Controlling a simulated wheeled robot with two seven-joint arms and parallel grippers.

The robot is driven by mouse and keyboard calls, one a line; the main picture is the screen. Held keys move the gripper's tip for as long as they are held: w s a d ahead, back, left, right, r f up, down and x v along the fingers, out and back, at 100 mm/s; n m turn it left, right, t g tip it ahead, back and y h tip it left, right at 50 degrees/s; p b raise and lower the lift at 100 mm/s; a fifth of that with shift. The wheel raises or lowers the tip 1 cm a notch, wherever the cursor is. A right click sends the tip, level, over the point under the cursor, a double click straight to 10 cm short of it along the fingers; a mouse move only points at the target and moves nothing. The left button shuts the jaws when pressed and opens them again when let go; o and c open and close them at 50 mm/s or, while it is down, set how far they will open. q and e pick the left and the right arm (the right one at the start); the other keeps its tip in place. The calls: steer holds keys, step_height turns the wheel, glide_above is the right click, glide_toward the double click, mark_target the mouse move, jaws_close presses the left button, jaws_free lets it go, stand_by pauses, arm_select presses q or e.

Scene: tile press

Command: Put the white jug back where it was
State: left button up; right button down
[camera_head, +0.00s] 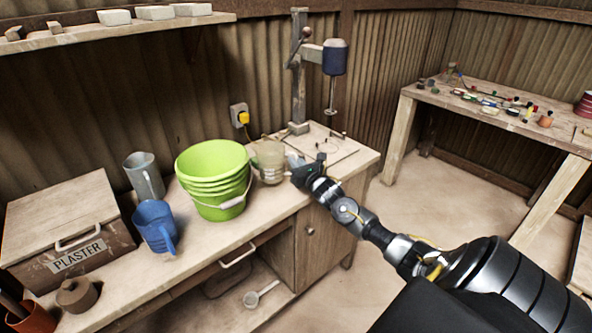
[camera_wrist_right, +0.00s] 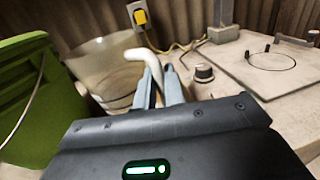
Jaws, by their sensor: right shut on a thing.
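The white jug (camera_head: 268,161) is pale and see-through, with a white handle. It is upright over the bench, just right of the green buckets; I cannot tell if its base touches the bench top. My right gripper (camera_head: 297,167) reaches it from the right and is shut on its handle. In the right wrist view, the jug (camera_wrist_right: 103,62) is at the upper left, and the fingertips of my right gripper (camera_wrist_right: 158,88) close around the white handle. The fingers hide part of the handle. My left gripper is not in view.
A stack of green buckets (camera_head: 212,172) stands close left of the jug. A blue jug (camera_head: 153,226), a grey jug (camera_head: 147,178) and a plaster box (camera_head: 62,213) are further left. A drill-press-like stand (camera_head: 299,70) is behind right. The bench front (camera_head: 225,240) is bare.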

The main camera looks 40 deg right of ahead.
step_height(320, 180, down, 2)
steer(key=shift+w+f+p, duration=0.1)
steer(key=shift+f+p, duration=0.05)
steer(key=shift+p, duration=0.35)
steer(key=shift+f, duration=0.5)
steer(key=c, duration=1.5)
jaws_free()
steer(key=shift+f, duration=0.1)
steer(key=shift+s, duration=0.25)
steer(key=b+v, duration=0.1)
steer(key=v, duration=1)
steer(key=shift+s, duration=0.25)
